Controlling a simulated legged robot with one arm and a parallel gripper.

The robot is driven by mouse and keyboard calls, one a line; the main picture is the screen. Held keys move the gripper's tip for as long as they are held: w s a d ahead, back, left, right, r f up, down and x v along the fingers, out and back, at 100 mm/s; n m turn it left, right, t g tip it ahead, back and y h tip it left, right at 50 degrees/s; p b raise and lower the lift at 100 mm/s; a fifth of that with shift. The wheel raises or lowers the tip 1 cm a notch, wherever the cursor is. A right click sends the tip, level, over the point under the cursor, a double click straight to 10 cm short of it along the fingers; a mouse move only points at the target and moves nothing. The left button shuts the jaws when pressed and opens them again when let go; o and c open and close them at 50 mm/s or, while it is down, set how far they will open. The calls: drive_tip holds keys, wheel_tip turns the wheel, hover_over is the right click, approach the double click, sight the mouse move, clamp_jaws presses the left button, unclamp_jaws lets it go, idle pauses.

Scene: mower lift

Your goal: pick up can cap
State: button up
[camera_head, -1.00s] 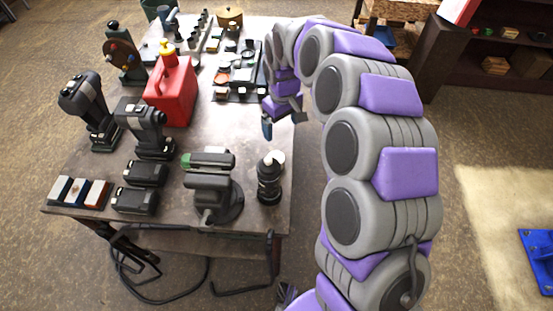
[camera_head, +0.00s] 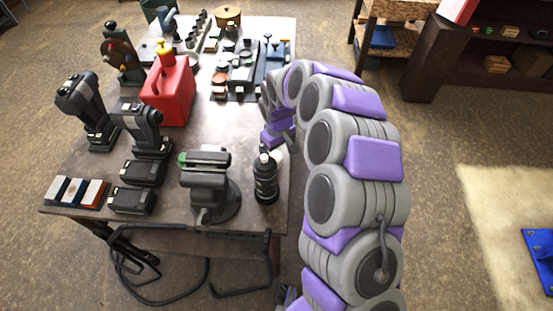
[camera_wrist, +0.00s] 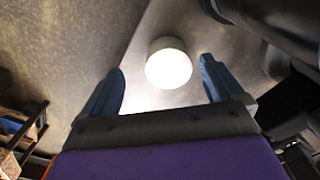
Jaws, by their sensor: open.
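The can cap (camera_wrist: 169,62) is a small white round piece. In the wrist view it lies on the table near its edge. My gripper (camera_wrist: 161,72) is open, with one blue-grey finger on each side of the cap in the picture; I cannot tell whether the fingertips are down at its level, and no touch shows. In the head view my gripper (camera_head: 273,146) is low over the table's right side, just behind the dark spray can (camera_head: 265,180). The fingers and most of the cap are hidden there.
The dark can stands upright close by, at upper right in the wrist view (camera_wrist: 285,22). A vise (camera_head: 207,185) is left of it. Drills, batteries and a red fuel can (camera_head: 168,90) fill the left of the table (camera_head: 215,125). Floor lies right of the table.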

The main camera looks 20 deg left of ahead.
sight(277, 158)
drive_tip(key=f, duration=0.1)
drive_tip(key=a+f, duration=0.1)
drive_tip(key=f, duration=0.1)
drive_tip(key=a+f, duration=0.1)
drive_tip(key=shift+s+f, duration=0.15)
drive_tip(key=shift+a+f, duration=0.1)
drive_tip(key=shift+a, duration=0.05)
drive_tip(key=shift+d+r, duration=0.25)
drive_tip(key=shift+d, duration=0.4)
drive_tip(key=shift+c, duration=0.9)
drive_tip(key=shift+d, duration=0.4)
drive_tip(key=c, duration=0.3)
drive_tip(key=shift+a+f, duration=0.1)
drive_tip(key=shift+a, duration=0.65)
drive_tip(key=c, duration=0.6)
drive_tip(key=shift+d, duration=0.1)
